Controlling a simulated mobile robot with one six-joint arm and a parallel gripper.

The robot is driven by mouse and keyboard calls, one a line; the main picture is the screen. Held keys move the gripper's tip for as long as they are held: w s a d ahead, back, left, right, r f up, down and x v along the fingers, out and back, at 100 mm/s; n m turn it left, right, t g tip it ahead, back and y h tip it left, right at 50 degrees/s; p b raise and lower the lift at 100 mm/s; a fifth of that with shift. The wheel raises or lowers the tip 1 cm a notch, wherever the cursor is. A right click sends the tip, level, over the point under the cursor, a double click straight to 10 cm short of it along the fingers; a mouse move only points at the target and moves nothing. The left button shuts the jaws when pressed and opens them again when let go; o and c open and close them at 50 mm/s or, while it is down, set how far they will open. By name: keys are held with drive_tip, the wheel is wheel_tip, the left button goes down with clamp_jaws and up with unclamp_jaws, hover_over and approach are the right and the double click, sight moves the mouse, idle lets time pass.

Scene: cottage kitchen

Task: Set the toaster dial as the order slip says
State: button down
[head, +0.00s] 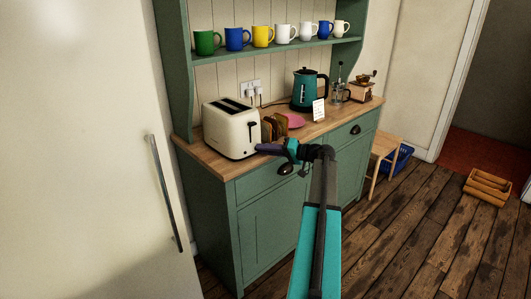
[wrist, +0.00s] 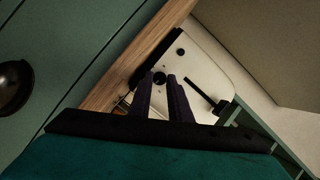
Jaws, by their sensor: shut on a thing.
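The cream toaster (head: 228,135) stands at the left end of the wooden counter. Its end face (wrist: 205,65) fills the middle of the wrist view, tilted, with a dark slot and lever (wrist: 205,95) and a small dark round spot (wrist: 180,52). The dark round dial (wrist: 159,78) sits between my fingertips. My gripper (head: 262,148) reaches the toaster's right end and is shut on the dial. The dial's marks and pointer are too small to read. The order slip (head: 319,110) is a white card standing in front of the kettle; its writing is unreadable.
A toast rack with bread (head: 275,126) and a pink plate (head: 291,120) stand close right of the toaster. The teal kettle (head: 305,90), a glass press (head: 339,92) and a coffee grinder (head: 362,87) are further right. Several mugs (head: 262,37) line the shelf above.

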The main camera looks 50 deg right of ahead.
drive_tip(key=shift+m, duration=0.4)
drive_tip(key=c, duration=1.6)
unclamp_jaws()
drive_tip(key=shift+c, duration=0.2)
drive_tip(key=shift+s, duration=0.1)
drive_tip(key=b+v, duration=0.2)
drive_tip(key=v, duration=1.1)
drive_tip(key=shift+s+d+f, duration=0.25)
drive_tip(key=shift+s, duration=0.05)
drive_tip(key=shift+s, duration=0.1)
